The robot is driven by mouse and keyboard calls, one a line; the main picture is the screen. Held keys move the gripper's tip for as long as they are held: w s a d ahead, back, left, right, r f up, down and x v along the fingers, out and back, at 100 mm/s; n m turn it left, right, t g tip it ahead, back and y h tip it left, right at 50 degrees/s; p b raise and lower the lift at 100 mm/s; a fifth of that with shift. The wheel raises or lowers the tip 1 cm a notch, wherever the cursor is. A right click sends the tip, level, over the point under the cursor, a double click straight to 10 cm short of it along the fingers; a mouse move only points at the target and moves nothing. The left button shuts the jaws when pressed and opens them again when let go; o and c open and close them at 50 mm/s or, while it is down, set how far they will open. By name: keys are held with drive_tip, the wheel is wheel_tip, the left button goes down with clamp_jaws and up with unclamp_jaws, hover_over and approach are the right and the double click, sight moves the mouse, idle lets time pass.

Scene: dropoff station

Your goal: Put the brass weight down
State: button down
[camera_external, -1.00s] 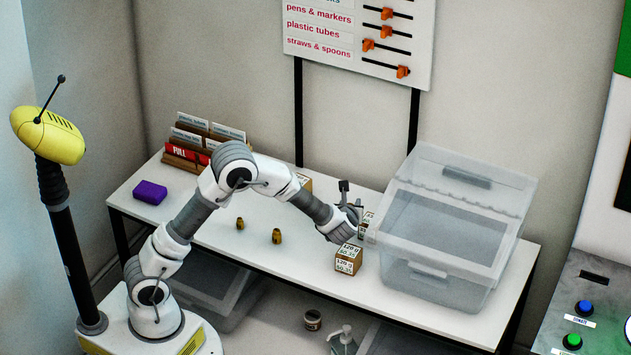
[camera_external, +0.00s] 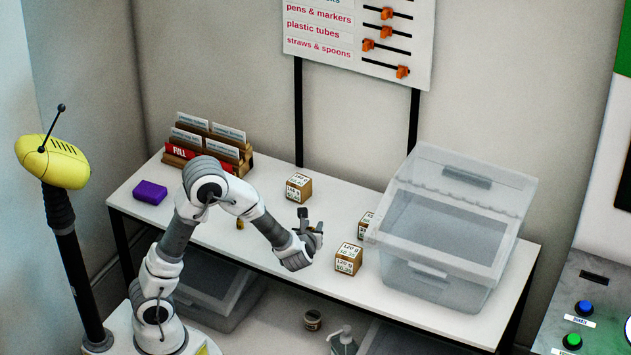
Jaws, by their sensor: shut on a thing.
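My gripper (camera_external: 310,224) is raised above the middle of the white table, its jaws pointing up and away from the camera. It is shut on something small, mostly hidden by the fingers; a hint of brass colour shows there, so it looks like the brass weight. Another small brass weight (camera_external: 240,224) stands on the table left of my forearm, partly hidden by it. The table spot under my forearm is hidden.
Labelled cardboard cubes stand on the table (camera_external: 185,239): one at the back (camera_external: 298,188), one at the front (camera_external: 348,258), one by the clear lidded bin (camera_external: 432,268). A purple block (camera_external: 150,192) and card rack (camera_external: 207,148) are at left.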

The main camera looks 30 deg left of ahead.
drive_tip(key=shift+w+a+f, duration=0.8)
drive_tip(key=shift+w, duration=0.15)
drive_tip(key=shift+f+b, duration=1.05)
drive_tip(key=shift+f, duration=0.8)
drive_tip(key=shift+f, duration=0.2)
drive_tip(key=c, duration=0.6)
unclamp_jaws()
drive_tip(key=shift+r, duration=0.3)
drive_tip(key=p+v, duration=0.3)
drive_tip(key=v, duration=0.9)
